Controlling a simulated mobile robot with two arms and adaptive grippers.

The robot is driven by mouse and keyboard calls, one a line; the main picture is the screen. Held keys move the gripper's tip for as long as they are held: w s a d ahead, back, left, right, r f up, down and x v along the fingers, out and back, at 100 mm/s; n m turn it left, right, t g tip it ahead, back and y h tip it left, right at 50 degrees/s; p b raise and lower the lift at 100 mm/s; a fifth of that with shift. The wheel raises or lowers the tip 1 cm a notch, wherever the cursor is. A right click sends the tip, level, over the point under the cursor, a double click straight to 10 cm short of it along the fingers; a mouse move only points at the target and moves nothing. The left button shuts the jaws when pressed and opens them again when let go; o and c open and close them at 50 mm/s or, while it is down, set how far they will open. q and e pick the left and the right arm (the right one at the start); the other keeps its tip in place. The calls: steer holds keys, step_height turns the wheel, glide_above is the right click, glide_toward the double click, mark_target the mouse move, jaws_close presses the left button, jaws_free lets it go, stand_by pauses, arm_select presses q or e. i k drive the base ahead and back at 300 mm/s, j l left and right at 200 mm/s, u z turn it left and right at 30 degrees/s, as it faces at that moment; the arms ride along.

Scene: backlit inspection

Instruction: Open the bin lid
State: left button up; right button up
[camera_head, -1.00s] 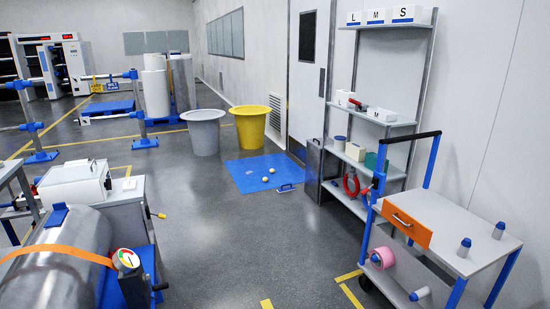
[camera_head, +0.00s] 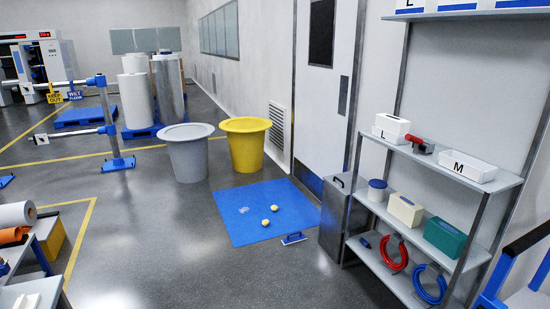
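A grey metal bin (camera_head: 336,226) stands upright on the floor against the left end of the shelf rack, right of the blue mat. Its flat lid (camera_head: 349,187) lies on top and looks shut, with a small dark handle on it. A grey round tub (camera_head: 189,155) and a yellow round tub (camera_head: 246,148) stand further back by the wall. Neither of my grippers is in view.
A blue mat (camera_head: 240,228) with two small pale lumps and a blue-handled brush (camera_head: 293,239) lies left of the bin. The shelf rack (camera_head: 484,240) stands to the right. The grey floor (camera_head: 175,255) ahead is clear.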

mark_target(349, 180)
steer(key=i, duration=2.4)
steer(key=i+j+z, duration=0.1)
steer(key=i+z, duration=0.3)
steer(key=i+j+z, duration=0.35)
steer(key=i, duration=0.25)
steer(key=i+j+z, duration=0.4)
steer(key=i+l, duration=0.05)
steer(key=l, duration=0.05)
